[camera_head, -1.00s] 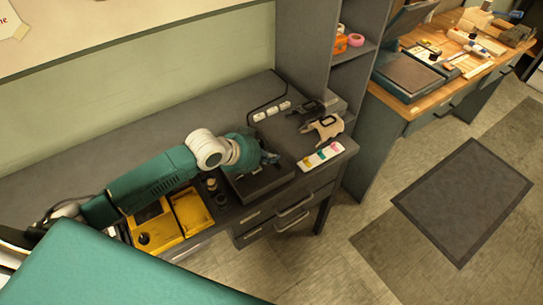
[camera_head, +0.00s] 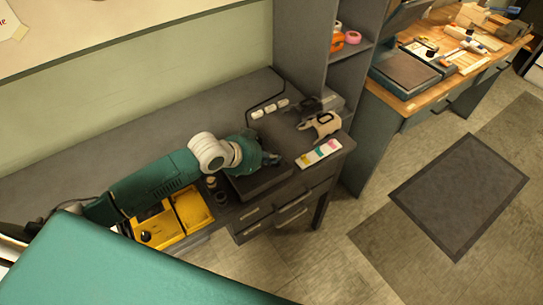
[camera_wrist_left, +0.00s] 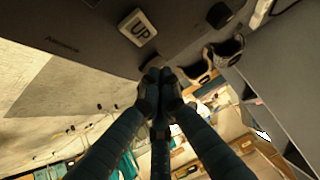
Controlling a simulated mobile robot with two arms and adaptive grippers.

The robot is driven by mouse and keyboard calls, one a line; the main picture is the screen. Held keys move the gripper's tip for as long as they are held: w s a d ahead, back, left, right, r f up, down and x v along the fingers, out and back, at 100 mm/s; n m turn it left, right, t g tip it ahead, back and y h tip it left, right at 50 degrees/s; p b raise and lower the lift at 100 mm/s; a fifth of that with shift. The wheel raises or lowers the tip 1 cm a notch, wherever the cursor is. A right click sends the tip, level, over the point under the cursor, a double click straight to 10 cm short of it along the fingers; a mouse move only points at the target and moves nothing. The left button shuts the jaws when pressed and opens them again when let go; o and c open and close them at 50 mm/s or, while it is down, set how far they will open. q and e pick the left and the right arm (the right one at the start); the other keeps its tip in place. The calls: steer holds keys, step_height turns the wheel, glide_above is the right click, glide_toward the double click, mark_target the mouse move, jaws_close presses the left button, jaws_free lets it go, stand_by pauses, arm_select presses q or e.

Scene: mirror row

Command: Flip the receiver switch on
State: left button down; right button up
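A dark box, which looks like the receiver (camera_head: 258,187), sits on the grey bench under my left gripper (camera_head: 270,160). In the left wrist view the receiver's dark face (camera_wrist_left: 80,55) fills the upper left. On it are a pale square marked "UP" (camera_wrist_left: 137,28) and a black knob (camera_wrist_left: 220,14). I cannot tell whether the square is the switch or a label. My left gripper's fingertips (camera_wrist_left: 160,77) are together with nothing seen between them, below the square in the picture; contact with the box cannot be told. My right gripper is not in view.
Yellow trays (camera_head: 190,212) and small dark jars (camera_head: 218,192) stand left of the box. A cream power tool (camera_head: 321,124), a colour-marked white card (camera_head: 318,153) and a white socket strip (camera_head: 271,109) lie right and behind. A tall grey shelf (camera_head: 305,55) rises at the bench's end.

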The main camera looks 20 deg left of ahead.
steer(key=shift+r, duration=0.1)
